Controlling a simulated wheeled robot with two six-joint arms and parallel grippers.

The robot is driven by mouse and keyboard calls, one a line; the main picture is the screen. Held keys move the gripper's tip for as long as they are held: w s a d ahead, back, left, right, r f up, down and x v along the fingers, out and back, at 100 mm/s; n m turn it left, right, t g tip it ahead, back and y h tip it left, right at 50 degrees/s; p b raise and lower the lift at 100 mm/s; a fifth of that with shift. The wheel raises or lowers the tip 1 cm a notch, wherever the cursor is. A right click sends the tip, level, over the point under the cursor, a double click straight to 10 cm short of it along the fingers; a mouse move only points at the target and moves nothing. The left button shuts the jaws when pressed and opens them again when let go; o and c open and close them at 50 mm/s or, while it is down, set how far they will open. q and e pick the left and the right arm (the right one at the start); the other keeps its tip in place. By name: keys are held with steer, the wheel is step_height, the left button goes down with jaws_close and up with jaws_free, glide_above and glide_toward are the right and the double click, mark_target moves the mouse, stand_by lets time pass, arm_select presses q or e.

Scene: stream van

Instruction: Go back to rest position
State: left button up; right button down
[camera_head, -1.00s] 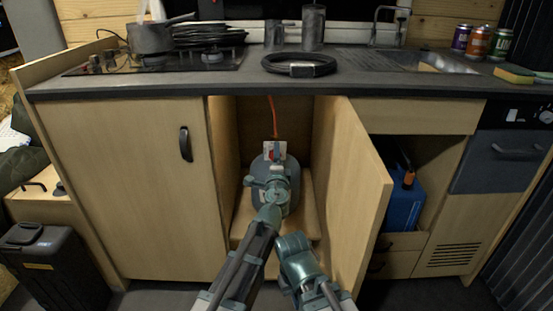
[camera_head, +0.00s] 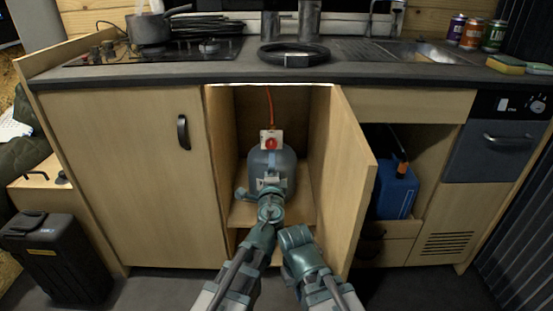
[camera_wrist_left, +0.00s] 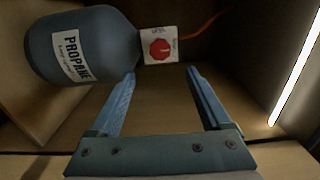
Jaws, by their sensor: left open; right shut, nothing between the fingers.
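A grey propane bottle (camera_head: 271,162) stands in the open cabinet under the counter. Above it is a white plate with a red knob (camera_head: 271,142), with an orange hose rising from it. In the left wrist view, the propane bottle (camera_wrist_left: 82,45) lies at the left and the red knob (camera_wrist_left: 160,49) is just beyond the fingertips. My left gripper (camera_wrist_left: 161,72) is open, with nothing between its fingers. In the head view it is in front of the bottle, partly covering it. My right gripper (camera_head: 295,238) is shut and empty, lower and to the right, apart from the bottle.
The open cabinet door (camera_head: 352,185) stands close to the right of my arms. A blue container (camera_head: 396,192) sits in the right-hand compartment. A black hose coil (camera_head: 293,56) lies on the counter.

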arm_select(q)
steer(key=s, duration=0.2)
steer(key=shift+s, duration=0.35)
arm_select(e)
steer(key=shift+s+d, duration=0.25)
steer(key=shift+s, duration=0.1)
